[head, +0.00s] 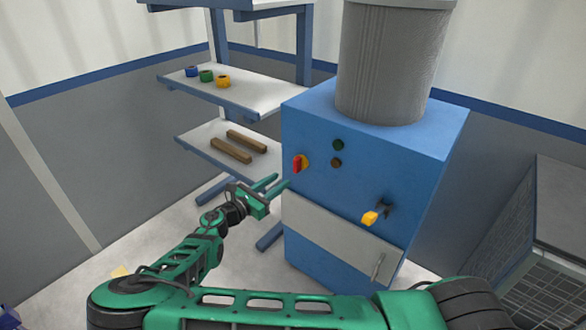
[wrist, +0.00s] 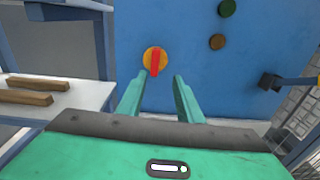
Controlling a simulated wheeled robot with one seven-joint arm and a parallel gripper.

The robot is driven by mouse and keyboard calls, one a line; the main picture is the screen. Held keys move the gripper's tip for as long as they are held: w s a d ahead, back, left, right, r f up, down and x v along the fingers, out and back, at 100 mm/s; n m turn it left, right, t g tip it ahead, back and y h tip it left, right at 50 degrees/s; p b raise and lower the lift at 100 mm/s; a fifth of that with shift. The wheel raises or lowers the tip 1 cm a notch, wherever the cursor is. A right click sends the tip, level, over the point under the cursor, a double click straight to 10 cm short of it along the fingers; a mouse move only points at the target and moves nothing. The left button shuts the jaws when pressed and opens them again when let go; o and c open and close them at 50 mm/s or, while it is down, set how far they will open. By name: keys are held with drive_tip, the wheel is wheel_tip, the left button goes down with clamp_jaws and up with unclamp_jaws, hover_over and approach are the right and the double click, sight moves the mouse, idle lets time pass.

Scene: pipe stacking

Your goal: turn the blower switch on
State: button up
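The blower is a blue box (head: 320,130) with a large grey ribbed cylinder (head: 392,60) on top. On its front face is a rotary switch (head: 301,163) with a red handle on a yellow round plate. In the wrist view the switch (wrist: 155,61) shows its red handle upright. My gripper (head: 277,184) is in front of the box, just below and left of the switch in the head view. In the wrist view my gripper (wrist: 162,76) has its green fingers apart, with nothing between them. The switch lies just beyond the left fingertip.
Green (head: 338,145) and brown (head: 337,162) round buttons sit right of the switch. A yellow-ended lever (head: 371,217) sticks out lower right. A shelf rack (head: 240,95) with tape rolls and wooden bars stands left. A dark grated unit (head: 545,240) is at right.

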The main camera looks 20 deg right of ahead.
sight(294, 165)
drive_tip(key=shift+n+t, duration=0.3)
drive_tip(key=shift+t, duration=0.1)
drive_tip(key=x, duration=1)
drive_tip(key=shift+w+a+r, duration=0.15)
drive_tip(key=shift+w+a, duration=0.15)
drive_tip(key=shift+w, duration=0.05)
clamp_jaws()
